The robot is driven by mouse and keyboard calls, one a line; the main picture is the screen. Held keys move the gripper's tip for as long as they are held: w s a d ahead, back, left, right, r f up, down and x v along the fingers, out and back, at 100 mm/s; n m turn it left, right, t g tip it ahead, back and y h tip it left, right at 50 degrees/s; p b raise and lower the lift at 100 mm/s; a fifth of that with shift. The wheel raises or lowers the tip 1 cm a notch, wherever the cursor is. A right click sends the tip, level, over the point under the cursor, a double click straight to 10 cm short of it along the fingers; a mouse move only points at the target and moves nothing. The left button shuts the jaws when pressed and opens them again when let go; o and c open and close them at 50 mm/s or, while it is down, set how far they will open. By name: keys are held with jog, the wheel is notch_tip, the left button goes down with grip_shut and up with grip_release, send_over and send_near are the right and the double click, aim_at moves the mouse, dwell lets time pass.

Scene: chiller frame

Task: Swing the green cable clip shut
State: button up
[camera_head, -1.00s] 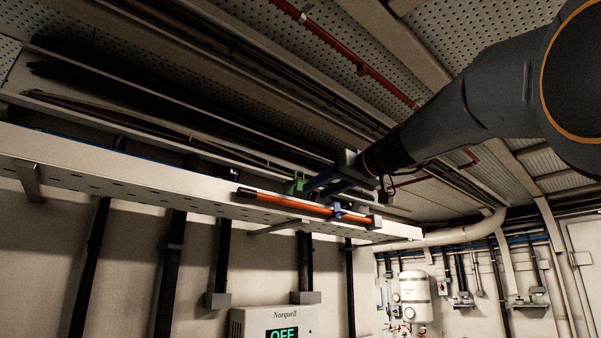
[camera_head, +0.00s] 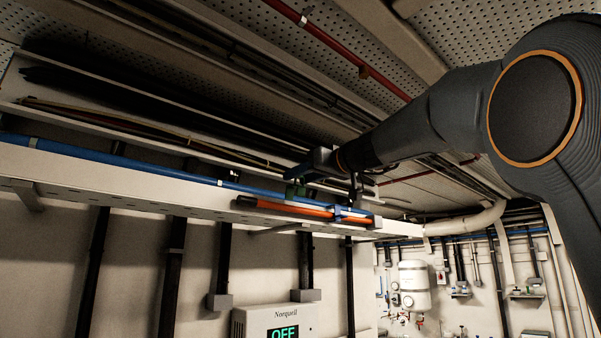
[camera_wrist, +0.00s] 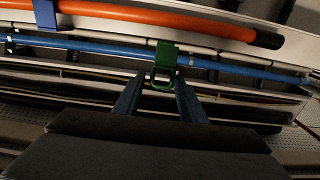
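The green cable clip (camera_wrist: 164,62) shows in the wrist view as a flat plate with a square loop at its lower end. The plate lies across the blue pipe (camera_wrist: 225,65), and the loop hangs free of the orange cable (camera_wrist: 170,17). My gripper (camera_wrist: 161,78) is open, its two blue fingers on either side of the loop with nothing clamped. In the head view my gripper (camera_head: 302,174) is right at the green clip (camera_head: 297,190), partly hiding it. The orange cable (camera_head: 290,208) with black ends lies along the tray's front, below the clip.
A blue clip (camera_head: 350,213) sits around the orange cable to the right. The white perforated tray (camera_head: 120,192) runs along below, with dark cables and a ceiling close above. A white Norquell unit (camera_head: 275,322) reading OFF hangs lower on the wall. Open room lies below the tray.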

grip_shut()
